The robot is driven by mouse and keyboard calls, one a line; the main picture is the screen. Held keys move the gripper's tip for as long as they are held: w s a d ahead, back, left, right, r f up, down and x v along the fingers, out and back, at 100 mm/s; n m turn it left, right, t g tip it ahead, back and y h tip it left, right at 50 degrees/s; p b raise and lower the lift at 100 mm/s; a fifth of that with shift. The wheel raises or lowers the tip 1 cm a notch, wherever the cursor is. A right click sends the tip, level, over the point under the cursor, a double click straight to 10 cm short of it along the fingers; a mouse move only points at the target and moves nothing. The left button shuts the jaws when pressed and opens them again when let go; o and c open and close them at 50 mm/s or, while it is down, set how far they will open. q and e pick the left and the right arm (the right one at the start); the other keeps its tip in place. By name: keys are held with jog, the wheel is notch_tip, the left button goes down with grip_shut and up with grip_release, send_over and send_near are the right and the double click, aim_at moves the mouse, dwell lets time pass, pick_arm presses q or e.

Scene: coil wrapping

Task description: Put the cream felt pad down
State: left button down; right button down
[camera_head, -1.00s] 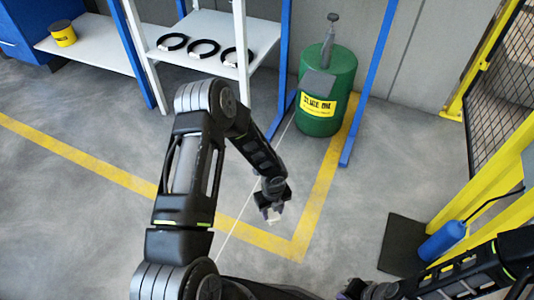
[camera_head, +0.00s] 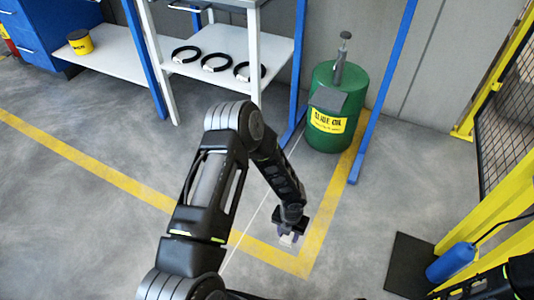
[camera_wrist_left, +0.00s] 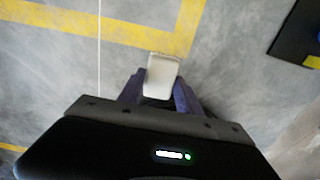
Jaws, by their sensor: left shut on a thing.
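My left gripper (camera_head: 289,232) hangs over the grey floor near the corner of the yellow floor line. It is shut on the cream felt pad (camera_wrist_left: 162,76), a small pale block between its two purple-grey fingers in the left wrist view. In the head view the pad (camera_head: 287,240) is a small light patch at the fingertips, partly hidden by the gripper. Only floor shows beneath the pad. My right gripper does not show; only part of my right arm shows at the bottom right.
A green oil drum (camera_head: 327,143) with a pump stands ahead. A white shelf (camera_head: 218,88) with black coils and another shelf holding a yellow tin (camera_head: 80,42) are at the back left. A blue cylinder (camera_head: 446,264) and yellow frame (camera_head: 505,212) are at right. A thin pale line crosses the floor.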

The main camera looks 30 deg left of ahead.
pick_arm(q)
jog(key=w+r+n+p, duration=0.1)
jog(key=r+n+p, duration=0.8)
jog(key=r+n, duration=0.8)
jog(key=w+r+n+p, duration=0.2)
jog(key=r+n+p, duration=0.7)
jog(key=r+n, duration=0.9)
notch_tip(320, 180, up, 4)
jog(key=shift+w+d+f, duration=0.15)
jog(key=shift+w+f, duration=0.1)
jog(key=shift+w, duration=0.05)
